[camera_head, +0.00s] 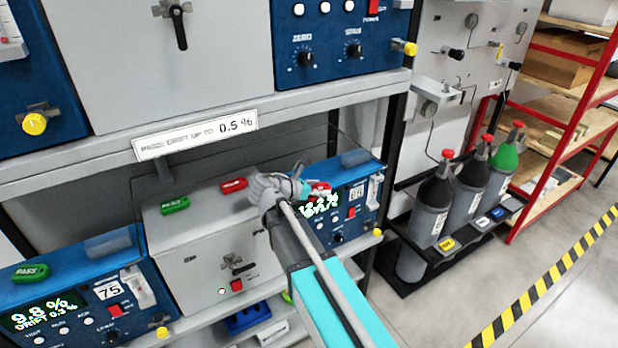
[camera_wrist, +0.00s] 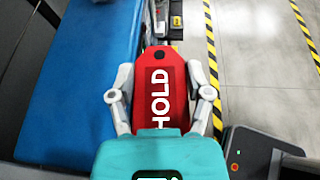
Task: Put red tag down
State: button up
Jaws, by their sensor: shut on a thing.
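A red tag marked HOLD (camera_wrist: 164,88) is between the two fingers of my gripper (camera_wrist: 164,98) in the wrist view. The fingers are shut on its sides. In the head view, my gripper (camera_head: 303,188) is at the right-hand blue analyser (camera_head: 357,184), near its top front edge, and a bit of the red tag (camera_head: 321,187) shows beside the fingers. Whether the tag touches the analyser cannot be told. Another red tag (camera_head: 234,185) lies on the grey cabinet (camera_head: 200,225) between the two lower analysers.
Green tags lie on the grey cabinet (camera_head: 175,205) and the left analyser (camera_head: 30,273). An upper shelf (camera_head: 290,102) with a drift sign (camera_head: 196,136) overhangs this level. Gas bottles (camera_head: 432,205) stand at right. Blue surface (camera_wrist: 80,80) fills the wrist view's left.

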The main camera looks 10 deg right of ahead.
jog(key=shift+w+d, duration=0.1)
jog(key=shift+d, duration=0.1)
jog(key=shift+w, duration=0.1)
jog(key=shift+w+r, duration=0.2)
jog(key=w+a+r+g+p, duration=0.1)
jog(key=w+r+p, duration=0.5)
jog(key=w, duration=0.5)
jog(key=shift+w+a+m, duration=0.15)
jog(key=shift+a+m, duration=0.05)
jog(key=shift+m, duration=0.2)
jog(key=shift+f, duration=0.15)
notch_tip(320, 180, down, 6)
jog(key=b, duration=0.6)
jog(key=shift+f+b, duration=1.8)
jog(key=shift+f, duration=0.1)
